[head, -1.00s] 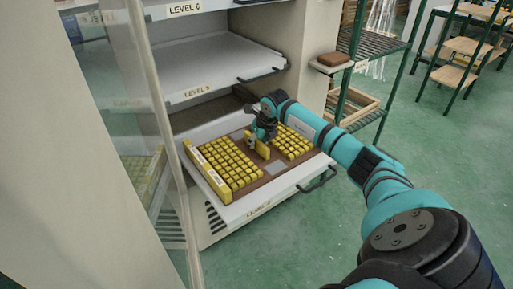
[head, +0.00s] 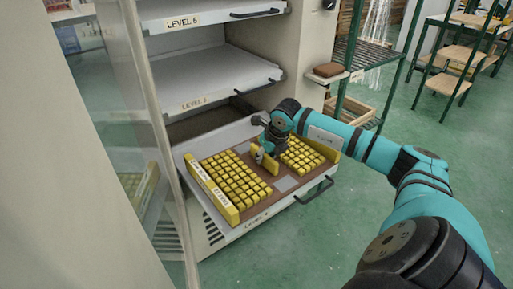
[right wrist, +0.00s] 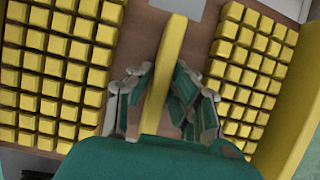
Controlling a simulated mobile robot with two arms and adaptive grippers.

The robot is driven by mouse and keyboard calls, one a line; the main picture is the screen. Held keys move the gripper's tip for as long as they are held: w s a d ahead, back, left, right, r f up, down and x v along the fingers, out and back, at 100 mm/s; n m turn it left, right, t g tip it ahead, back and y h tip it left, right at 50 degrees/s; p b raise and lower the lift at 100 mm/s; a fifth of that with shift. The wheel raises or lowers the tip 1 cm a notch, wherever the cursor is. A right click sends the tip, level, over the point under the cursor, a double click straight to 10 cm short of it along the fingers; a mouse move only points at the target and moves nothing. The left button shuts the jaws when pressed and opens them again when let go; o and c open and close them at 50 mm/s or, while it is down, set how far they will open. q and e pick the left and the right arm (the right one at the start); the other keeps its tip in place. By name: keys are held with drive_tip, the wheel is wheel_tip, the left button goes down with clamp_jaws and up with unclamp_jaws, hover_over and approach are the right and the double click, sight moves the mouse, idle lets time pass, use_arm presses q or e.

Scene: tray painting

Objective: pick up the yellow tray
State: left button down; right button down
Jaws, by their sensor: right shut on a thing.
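The yellow tray (head: 212,187) has a brown floor, yellow side walls and a yellow upright handle bar (head: 264,163) across its middle. Rows of small yellow blocks (head: 235,180) fill both sides of the handle. The tray lies on the pulled-out lower shelf. My right gripper (head: 267,150) reaches down from above onto the handle. In the right wrist view my gripper (right wrist: 166,95) has its fingers on both sides of the handle (right wrist: 167,70), shut on it. My left gripper is not in view.
The pulled-out shelf (head: 225,239) has a dark front handle (head: 315,190). Shelves above it, marked with level labels, include a white one (head: 215,80) close over the back. A glass door (head: 135,110) stands at the left. A green rack (head: 350,60) is at the right, with open floor in front.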

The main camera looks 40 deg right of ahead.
sight(273, 178)
drive_tip(key=s, duration=0.2)
drive_tip(key=s+a, duration=0.1)
drive_tip(key=s, duration=0.1)
drive_tip(key=s+a+r, duration=0.1)
drive_tip(key=s, duration=0.2)
drive_tip(key=shift+s, duration=0.1)
drive_tip(key=shift+s+a+r, duration=0.1)
drive_tip(key=shift+s+a, duration=0.2)
drive_tip(key=shift+s, duration=0.3)
